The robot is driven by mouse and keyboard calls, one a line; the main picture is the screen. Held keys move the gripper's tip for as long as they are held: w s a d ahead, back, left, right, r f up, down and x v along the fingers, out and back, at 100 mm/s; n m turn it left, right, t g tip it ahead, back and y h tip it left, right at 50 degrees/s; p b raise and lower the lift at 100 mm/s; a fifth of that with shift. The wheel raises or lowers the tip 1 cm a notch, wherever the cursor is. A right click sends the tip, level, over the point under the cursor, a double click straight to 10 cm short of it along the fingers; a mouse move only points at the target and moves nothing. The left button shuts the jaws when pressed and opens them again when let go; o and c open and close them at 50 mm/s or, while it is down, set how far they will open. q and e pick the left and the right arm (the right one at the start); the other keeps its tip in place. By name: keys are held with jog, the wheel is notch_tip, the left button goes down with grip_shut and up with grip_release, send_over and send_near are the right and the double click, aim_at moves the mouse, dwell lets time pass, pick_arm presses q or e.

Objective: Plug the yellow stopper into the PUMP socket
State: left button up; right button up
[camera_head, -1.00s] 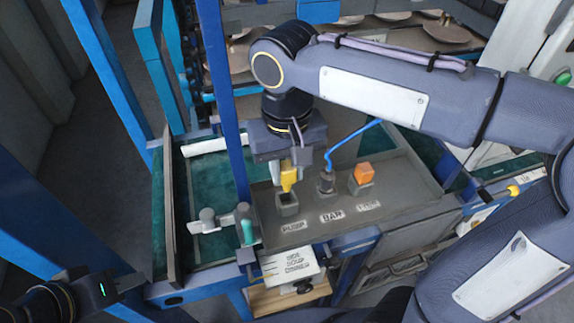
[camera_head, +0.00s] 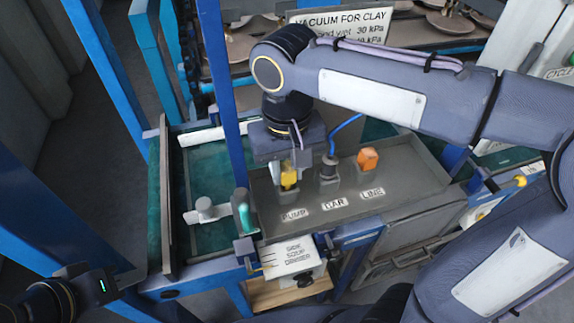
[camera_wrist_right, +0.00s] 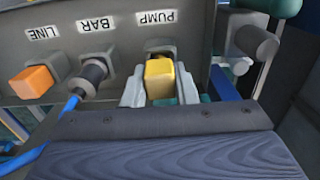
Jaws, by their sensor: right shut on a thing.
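The yellow stopper (camera_head: 290,176) is between the fingers of my right gripper (camera_head: 289,168), at the PUMP socket. In the right wrist view, the stopper (camera_wrist_right: 160,80) sits between the two grey fingertips of the shut right gripper (camera_wrist_right: 160,90), in line with the PUMP socket (camera_wrist_right: 158,48). The socket's opening is hidden by the stopper, and I cannot tell how deep the stopper sits in it. The PUMP label (camera_head: 294,214) is on the panel in front of the socket. My left gripper (camera_head: 118,284) is at the lower left, away from the panel; its jaw opening is unclear.
The BAR socket (camera_head: 328,171) beside it holds a dark plug with a blue hose (camera_head: 346,131). The LINE socket holds an orange stopper (camera_head: 367,158). A blue upright post (camera_head: 222,95) and a teal-topped lever (camera_head: 242,211) stand left of the PUMP socket.

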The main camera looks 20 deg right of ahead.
jog(key=shift+f+b, duration=0.3)
jog(key=shift+f, duration=0.25)
dwell(0.5)
jog(key=o, duration=1)
jog(key=shift+o, duration=0.2)
jog(key=shift+r, duration=0.1)
notch_tip(320, 180, up, 8)
jog(key=shift+f+p, duration=0.2)
jog(key=shift+p, duration=0.2)
